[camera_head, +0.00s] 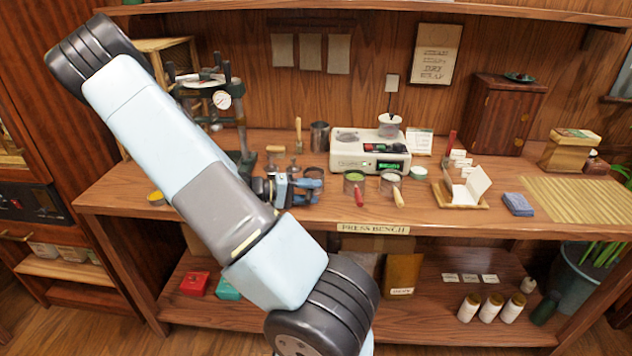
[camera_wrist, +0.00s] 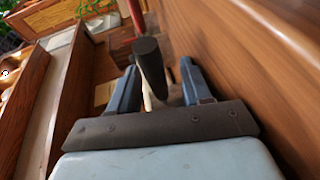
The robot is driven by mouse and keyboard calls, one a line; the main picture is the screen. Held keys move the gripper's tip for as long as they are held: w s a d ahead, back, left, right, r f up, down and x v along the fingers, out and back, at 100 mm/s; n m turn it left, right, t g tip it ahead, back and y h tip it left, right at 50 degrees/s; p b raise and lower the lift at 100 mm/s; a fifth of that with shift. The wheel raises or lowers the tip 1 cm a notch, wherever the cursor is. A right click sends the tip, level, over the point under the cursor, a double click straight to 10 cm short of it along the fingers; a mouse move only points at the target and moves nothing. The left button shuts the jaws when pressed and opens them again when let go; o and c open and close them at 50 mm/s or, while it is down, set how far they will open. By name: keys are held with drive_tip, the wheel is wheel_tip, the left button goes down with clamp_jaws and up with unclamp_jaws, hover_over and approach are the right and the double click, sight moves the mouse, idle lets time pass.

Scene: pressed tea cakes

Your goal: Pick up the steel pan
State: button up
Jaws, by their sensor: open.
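My gripper (camera_head: 312,190) is low over the front edge of the bench, left of the small round pans. In the wrist view my gripper (camera_wrist: 160,82) is open, its two blue fingers apart. A black cylindrical handle (camera_wrist: 149,58) shows between the fingers; it looks like the steel pan's handle, but I cannot tell whether it touches them. A round dark rim (camera_head: 317,173) just behind the gripper may be that pan; most of it is hidden. To its right stand a red-handled pan (camera_head: 354,177) with green contents and a wooden-handled pan (camera_head: 391,180).
A white scale (camera_head: 369,150) and a metal cup (camera_head: 319,136) stand behind. A press with a gauge (camera_head: 221,100) is at the left. The front edge is close to my gripper.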

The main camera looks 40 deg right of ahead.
clamp_jaws()
drive_tip(key=shift+r, duration=0.15)
idle(0.4)
